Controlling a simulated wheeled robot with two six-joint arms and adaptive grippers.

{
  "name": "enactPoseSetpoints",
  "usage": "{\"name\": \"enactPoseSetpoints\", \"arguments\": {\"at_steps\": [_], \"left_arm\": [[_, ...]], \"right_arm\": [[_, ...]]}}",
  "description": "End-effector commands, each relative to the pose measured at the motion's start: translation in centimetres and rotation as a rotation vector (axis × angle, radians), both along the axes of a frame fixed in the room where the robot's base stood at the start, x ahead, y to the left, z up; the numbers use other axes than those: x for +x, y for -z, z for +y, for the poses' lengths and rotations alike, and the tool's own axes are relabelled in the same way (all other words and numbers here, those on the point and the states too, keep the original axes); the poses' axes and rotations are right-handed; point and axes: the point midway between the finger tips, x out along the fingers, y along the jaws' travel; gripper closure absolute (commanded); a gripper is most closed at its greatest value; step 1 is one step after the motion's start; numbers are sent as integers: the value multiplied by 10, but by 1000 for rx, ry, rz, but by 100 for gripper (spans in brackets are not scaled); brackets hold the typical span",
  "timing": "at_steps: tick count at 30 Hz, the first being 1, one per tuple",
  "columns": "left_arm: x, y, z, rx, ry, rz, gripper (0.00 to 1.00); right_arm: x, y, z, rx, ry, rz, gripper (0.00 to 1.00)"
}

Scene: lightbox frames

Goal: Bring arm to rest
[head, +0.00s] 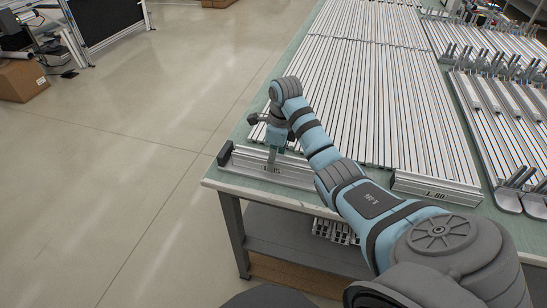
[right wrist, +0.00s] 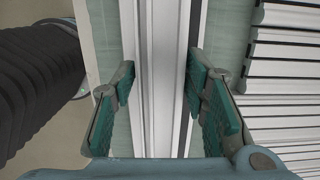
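My right arm reaches in from the lower right of the head view, its gripper (head: 272,152) pointing down at the near left corner of the table. Beneath it lies a single silver aluminium profile (head: 300,174) with a dark end piece (head: 225,153). In the right wrist view, the gripper (right wrist: 160,78) is open, with one teal-padded finger on each side of the profile (right wrist: 160,120). I cannot tell whether either finger touches it. My left gripper is in neither view.
The green-topped table (head: 243,125) carries rows of long silver profiles (head: 355,80) just behind the gripper. More profiles with grey upright holders (head: 505,110) stand at the right. The floor (head: 130,130) left of the table is clear; a cardboard box (head: 22,82) sits far left.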

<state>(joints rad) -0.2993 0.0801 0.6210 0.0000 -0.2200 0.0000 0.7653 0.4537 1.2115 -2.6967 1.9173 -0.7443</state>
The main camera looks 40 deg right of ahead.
Motion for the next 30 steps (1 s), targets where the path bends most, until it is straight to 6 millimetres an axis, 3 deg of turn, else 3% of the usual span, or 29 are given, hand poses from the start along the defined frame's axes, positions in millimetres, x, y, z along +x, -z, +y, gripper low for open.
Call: {"name": "enactPoseSetpoints", "arguments": {"at_steps": [19,30], "left_arm": [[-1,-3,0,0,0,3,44],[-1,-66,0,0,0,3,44]], "right_arm": [[0,-3,0,-1,0,1,44],[0,-66,0,0,0,0,44]]}}
